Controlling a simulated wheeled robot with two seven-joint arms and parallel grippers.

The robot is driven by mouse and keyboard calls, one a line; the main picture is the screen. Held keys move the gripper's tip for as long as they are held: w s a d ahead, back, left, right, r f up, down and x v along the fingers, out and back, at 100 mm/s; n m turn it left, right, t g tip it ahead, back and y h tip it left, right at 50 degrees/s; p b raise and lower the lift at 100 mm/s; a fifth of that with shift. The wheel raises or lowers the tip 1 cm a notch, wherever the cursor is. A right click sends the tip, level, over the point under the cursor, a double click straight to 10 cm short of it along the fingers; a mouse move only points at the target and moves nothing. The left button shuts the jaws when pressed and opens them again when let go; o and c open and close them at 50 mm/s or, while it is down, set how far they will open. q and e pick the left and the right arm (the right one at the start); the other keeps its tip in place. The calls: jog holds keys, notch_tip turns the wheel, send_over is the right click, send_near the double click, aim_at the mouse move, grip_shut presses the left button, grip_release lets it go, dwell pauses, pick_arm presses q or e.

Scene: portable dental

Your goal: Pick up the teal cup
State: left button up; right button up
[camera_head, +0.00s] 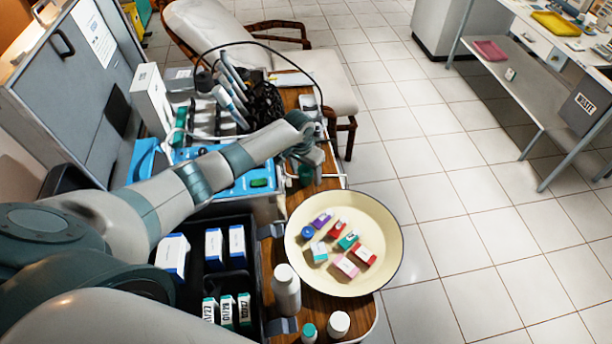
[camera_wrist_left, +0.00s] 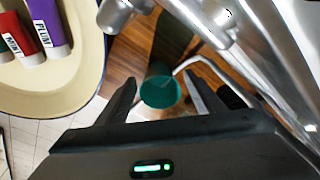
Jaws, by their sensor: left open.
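The teal cup (camera_wrist_left: 160,92) shows in the left wrist view on the brown wooden top, between the two fingers of my left gripper (camera_wrist_left: 160,84). The fingers stand apart, one on each side of the cup in the picture. I cannot tell whether they touch it or are above it. In the head view my left gripper (camera_head: 310,157) is over the wooden top behind the cream bowl, and a small part of the teal cup (camera_head: 305,174) shows below it. My right gripper is not in view.
The cream bowl (camera_head: 388,225) holds several small coloured boxes and tubes. White bottles (camera_head: 286,290) stand left of and in front of it. A blue case (camera_head: 262,184) and a black tray (camera_head: 215,275) lie to the left. A thin metal rail (camera_wrist_left: 215,64) runs close beside the cup.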

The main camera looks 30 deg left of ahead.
pick_arm(q)
jog(key=c, duration=1.1)
jog(key=shift+r, duration=0.25)
jog(key=shift+r+b, duration=0.65)
jog(key=shift+r, duration=1)
jog(key=shift+w+d+r+b, duration=0.7)
jog(key=shift+w+d+r, duration=0.4)
jog(key=shift+d, duration=0.55)
jog(key=shift+w+d+r+b, duration=0.85)
jog(key=shift+d+r, duration=0.4)
jog(key=shift+d, duration=0.35)
jog(key=shift+w+d+r+b, duration=0.6)
jog(key=shift+w+d+r, duration=0.55)
jog(key=shift+d, duration=0.5)
jog(key=shift+s+d+r, duration=0.1)
jog(key=shift+r, duration=0.05)
